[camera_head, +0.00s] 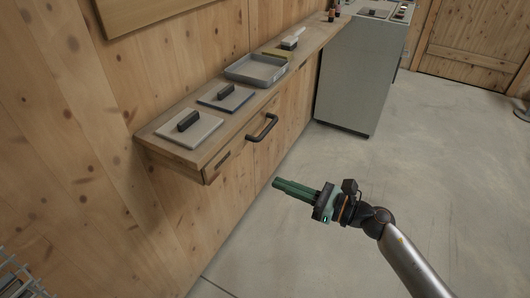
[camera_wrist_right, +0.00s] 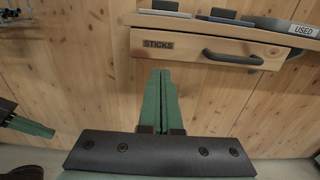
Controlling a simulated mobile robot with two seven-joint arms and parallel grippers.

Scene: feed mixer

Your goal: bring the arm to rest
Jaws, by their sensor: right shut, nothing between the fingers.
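My right gripper (camera_head: 277,185) shows in the camera_head view, its green fingers together and empty. It hangs over the bare floor in front of the wooden shelf unit, pointing left. In the right wrist view its fingers (camera_wrist_right: 162,75) lie side by side, in front of and below the drawer marked STICKS (camera_wrist_right: 195,47). They look apart from the wood. A second set of green fingers, my left gripper (camera_wrist_right: 32,127), shows at the left edge of the right wrist view; its opening is unclear. My left gripper is not seen in the camera_head view.
The wooden shelf (camera_head: 152,133) has a drawer with a dark handle (camera_head: 262,128). On it are two flat lids (camera_head: 206,133) (camera_head: 240,100), a grey tray (camera_head: 262,77) and a brush (camera_head: 290,43). A grey cabinet (camera_head: 350,85) stands beyond. Open floor (camera_head: 430,150) lies right.

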